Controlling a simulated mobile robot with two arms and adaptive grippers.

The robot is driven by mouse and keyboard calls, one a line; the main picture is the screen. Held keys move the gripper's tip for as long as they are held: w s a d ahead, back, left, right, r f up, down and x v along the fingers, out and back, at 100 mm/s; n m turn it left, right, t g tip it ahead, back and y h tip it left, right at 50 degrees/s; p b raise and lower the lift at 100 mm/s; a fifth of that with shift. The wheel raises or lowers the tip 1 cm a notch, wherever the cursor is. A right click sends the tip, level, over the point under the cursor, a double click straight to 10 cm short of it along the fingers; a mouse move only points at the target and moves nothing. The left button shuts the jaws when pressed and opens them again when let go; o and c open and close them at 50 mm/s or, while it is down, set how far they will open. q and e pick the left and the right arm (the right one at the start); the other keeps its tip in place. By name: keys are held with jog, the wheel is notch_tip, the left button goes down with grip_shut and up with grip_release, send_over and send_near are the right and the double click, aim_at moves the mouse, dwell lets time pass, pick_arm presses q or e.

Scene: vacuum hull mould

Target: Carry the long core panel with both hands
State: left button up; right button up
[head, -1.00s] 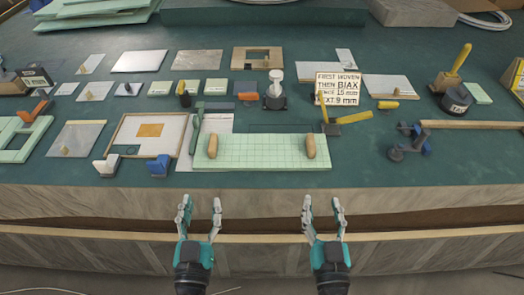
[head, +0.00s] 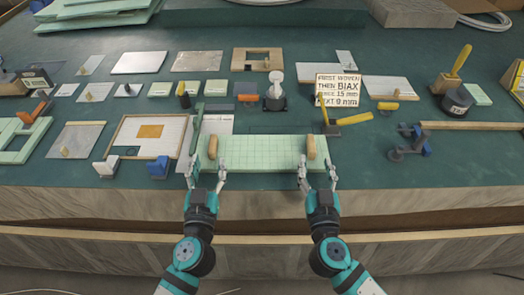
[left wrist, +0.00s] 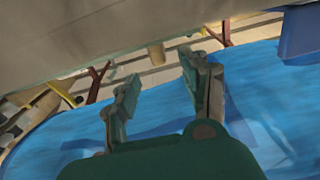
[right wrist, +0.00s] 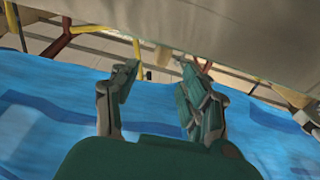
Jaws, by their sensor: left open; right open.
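The long core panel (head: 262,153) is a light green, grid-scored board lying flat near the table's front edge. It has two upright wooden handles, a left one (head: 213,147) and a right one (head: 311,148). My left gripper (head: 206,176) is open and empty at the panel's front edge, just in front of the left handle. My right gripper (head: 318,176) is open and empty in front of the right handle. Both wrist views show spread fingers, left (left wrist: 160,85) and right (right wrist: 160,90), with nothing between them. Whether the fingertips touch the panel I cannot tell.
A framed board (head: 122,130) and a blue clamp (head: 159,166) lie left of the panel. A yellow-handled tool (head: 347,120) and a sign (head: 338,89) stand behind its right end. Dark clamps (head: 408,142) lie further right.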

aim_at(210, 153)
pick_arm(q)
jog(key=w, duration=0.6)
pick_arm(e)
jog(key=w, duration=0.6)
pick_arm(q)
grip_shut()
pick_arm(e)
grip_shut()
